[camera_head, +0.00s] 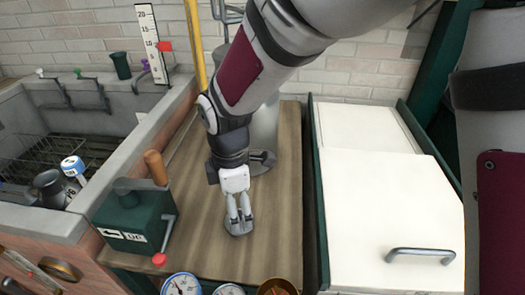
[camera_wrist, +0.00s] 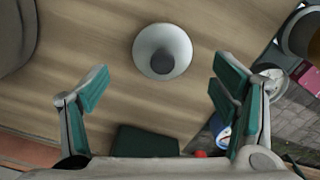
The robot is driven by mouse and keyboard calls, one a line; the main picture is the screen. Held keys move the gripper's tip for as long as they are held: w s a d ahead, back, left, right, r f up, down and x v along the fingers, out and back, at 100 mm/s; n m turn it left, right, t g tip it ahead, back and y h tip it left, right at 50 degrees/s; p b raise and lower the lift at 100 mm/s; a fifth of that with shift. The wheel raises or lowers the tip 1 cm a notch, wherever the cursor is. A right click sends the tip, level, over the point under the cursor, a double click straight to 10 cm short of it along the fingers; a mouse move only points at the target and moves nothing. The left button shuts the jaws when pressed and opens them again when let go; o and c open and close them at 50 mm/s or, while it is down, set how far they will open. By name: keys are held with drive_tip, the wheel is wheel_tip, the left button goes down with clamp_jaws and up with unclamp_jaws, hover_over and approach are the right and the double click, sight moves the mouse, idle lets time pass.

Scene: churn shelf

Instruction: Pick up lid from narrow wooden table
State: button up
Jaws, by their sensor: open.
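The lid (camera_wrist: 143,52) is a small pale round piece with a grey knob, lying on the narrow wooden table (camera_head: 278,215). In the wrist view it sits ahead of my gripper (camera_wrist: 160,84), roughly centred between the two spread fingers. The fingers are open and hold nothing. In the head view my gripper (camera_head: 240,212) points down over the lid (camera_head: 238,229) and hides part of it. I cannot tell how much height separates the fingertips from the lid.
A green box (camera_head: 133,226) with a wooden handle and red-knobbed crank stands left of my gripper. A grey metal churn (camera_head: 264,130) stands behind my arm. A stone sink is at left, a white chest (camera_head: 375,190) at right. Gauges line the front edge.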

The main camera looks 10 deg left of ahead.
sight(239, 213)
drive_tip(key=f, duration=0.5)
drive_tip(key=shift+d+f+b, duration=0.1)
drive_tip(key=shift+d+b, duration=0.1)
drive_tip(key=shift+b, duration=0.1)
drive_tip(key=c, duration=1.2)
